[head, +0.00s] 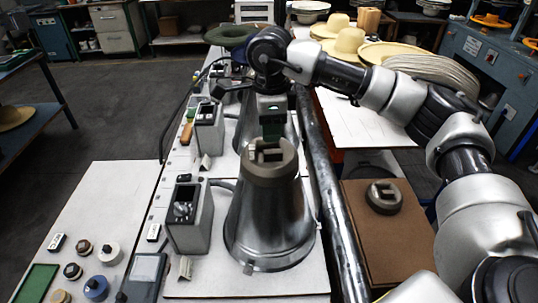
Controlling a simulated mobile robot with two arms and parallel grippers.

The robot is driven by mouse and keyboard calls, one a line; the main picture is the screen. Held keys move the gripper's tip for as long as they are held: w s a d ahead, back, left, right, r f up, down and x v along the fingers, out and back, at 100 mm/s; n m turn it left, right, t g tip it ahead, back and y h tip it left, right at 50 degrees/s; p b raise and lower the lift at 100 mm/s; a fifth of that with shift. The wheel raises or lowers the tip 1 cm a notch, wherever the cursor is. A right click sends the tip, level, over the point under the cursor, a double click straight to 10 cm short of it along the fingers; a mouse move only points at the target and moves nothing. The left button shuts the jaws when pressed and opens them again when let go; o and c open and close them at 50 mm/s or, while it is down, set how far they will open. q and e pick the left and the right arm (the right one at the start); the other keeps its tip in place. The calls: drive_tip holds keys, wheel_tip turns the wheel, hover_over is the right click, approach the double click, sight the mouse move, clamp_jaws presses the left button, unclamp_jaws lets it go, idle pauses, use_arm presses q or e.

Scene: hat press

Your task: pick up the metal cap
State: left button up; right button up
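A round grey-brown metal cap (271,174) with a raised, slotted grip on top sits on the narrow top of a shiny metal cone (270,230). A similar round metal piece (384,197) lies on a brown box to the right. My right arm reaches in from the right, and my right gripper (271,132) points down just above the cap's raised grip. The fingertips are small and dark here, so I cannot tell their opening or whether they touch the cap. My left gripper is not in view.
Grey control boxes (189,217) stand close left of the cone. A metal rail (334,215) runs along its right side, beside the brown box (400,247). Straw hats (347,45) lie on the white table at the back right. Small round parts (96,288) lie at the lower left.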

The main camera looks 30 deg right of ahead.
sight(271, 150)
drive_tip(key=shift+f, duration=0.85)
wheel_tip(271, 150, down, 4)
drive_tip(key=p, duration=0.2)
drive_tip(key=shift+s+p, duration=0.15)
drive_tip(key=shift+p, duration=0.25)
drive_tip(key=shift+f, duration=0.75)
clamp_jaws()
drive_tip(key=shift+r, duration=0.1)
drive_tip(key=shift+r, duration=0.1)
